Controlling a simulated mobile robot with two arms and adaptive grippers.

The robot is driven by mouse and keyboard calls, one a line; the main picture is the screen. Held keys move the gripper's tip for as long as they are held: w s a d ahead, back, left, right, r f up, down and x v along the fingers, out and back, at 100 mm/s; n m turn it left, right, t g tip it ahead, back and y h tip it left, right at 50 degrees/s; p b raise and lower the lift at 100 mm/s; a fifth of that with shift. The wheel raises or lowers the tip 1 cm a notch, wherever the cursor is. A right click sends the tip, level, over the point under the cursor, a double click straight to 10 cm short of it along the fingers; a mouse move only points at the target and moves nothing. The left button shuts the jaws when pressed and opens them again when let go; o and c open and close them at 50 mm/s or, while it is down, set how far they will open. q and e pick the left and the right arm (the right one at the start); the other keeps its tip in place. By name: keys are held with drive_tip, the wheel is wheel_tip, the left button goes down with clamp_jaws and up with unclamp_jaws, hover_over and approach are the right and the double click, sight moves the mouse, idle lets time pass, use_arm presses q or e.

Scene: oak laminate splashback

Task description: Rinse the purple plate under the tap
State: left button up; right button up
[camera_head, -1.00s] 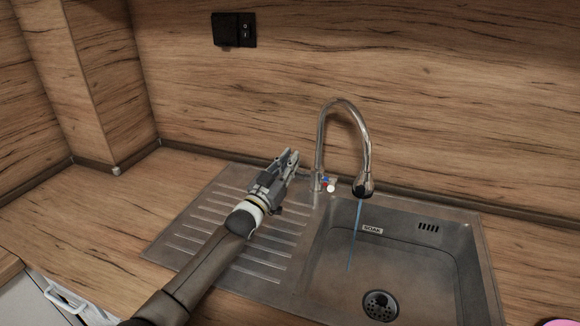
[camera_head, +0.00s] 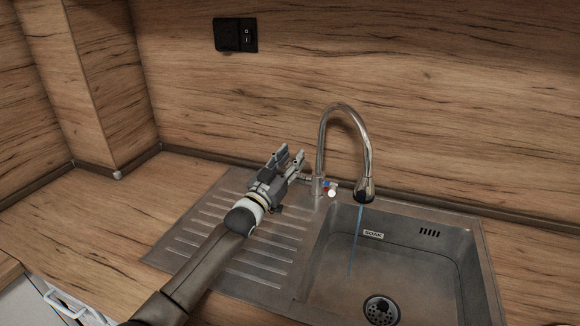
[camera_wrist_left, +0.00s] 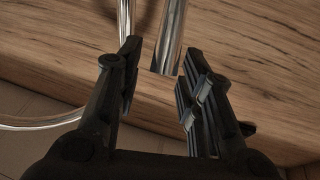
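The chrome tap (camera_head: 321,150) arches over the sink basin (camera_head: 405,262). A thin blue stream of water (camera_head: 356,235) falls from its spout into the basin. A small part with red and blue marks (camera_head: 329,187) sits at the tap's base. My left gripper (camera_head: 290,156) is open and empty above the drainboard, just left of the tap base. In the left wrist view my open fingers (camera_wrist_left: 160,75) have the chrome tap pipe (camera_wrist_left: 170,35) beyond them, and no contact shows. The purple plate is not in view, nor is my right gripper.
The ribbed drainboard (camera_head: 215,235) lies left of the basin. The drain (camera_head: 380,308) is on the basin floor. Bare wooden worktop (camera_head: 120,235) lies to the left. A black socket and switch (camera_head: 236,35) are on the splashback behind.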

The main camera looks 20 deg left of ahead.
use_arm(q)
wheel_tip(320, 180, up, 8)
drive_tip(key=shift+f, duration=0.1)
idle(0.4)
